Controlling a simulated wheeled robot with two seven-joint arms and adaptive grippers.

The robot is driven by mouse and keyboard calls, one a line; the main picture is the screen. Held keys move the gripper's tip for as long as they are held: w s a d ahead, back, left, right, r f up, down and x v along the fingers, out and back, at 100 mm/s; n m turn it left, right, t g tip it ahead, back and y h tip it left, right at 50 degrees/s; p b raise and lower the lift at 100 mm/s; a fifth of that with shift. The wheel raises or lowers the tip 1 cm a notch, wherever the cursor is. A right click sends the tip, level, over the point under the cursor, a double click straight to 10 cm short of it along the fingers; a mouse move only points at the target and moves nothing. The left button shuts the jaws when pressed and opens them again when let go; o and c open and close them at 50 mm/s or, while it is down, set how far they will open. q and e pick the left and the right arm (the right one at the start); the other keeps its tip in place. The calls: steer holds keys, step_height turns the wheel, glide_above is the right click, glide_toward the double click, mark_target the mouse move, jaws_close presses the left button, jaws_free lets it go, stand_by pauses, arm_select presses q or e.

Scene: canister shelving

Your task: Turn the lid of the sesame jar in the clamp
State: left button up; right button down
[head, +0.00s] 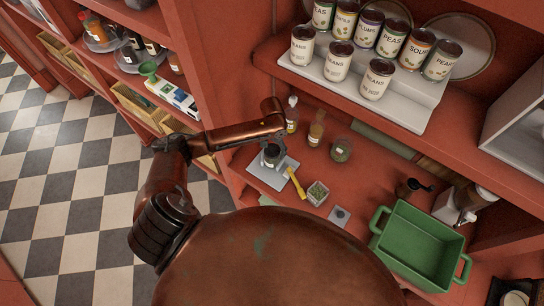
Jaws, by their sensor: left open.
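The sesame jar (271,157), small and dark-topped, stands upright on a pale grey clamp plate (262,176) on the red counter. A yellow handle (296,184) sits at the plate's right edge. My left gripper (272,144) is at the end of the copper arm that comes in from the left. It is open, just above the jar, and partly covers its lid. I cannot tell whether its fingers touch the lid. My right gripper is not in view.
A small tub of green bits (317,193) stands right of the clamp. Two bottles, one being the amber bottle (316,133), and a round green-filled jar (341,150) stand behind. A green crate (375,220) is at right. Several cans (376,80) fill the shelf above.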

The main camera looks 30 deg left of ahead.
arm_select(q)
steer(key=m, duration=0.4)
steer(key=shift+m, duration=0.4)
steer(key=m, duration=0.4)
steer(key=shift+c, duration=0.7)
steer(key=c, duration=1.4)
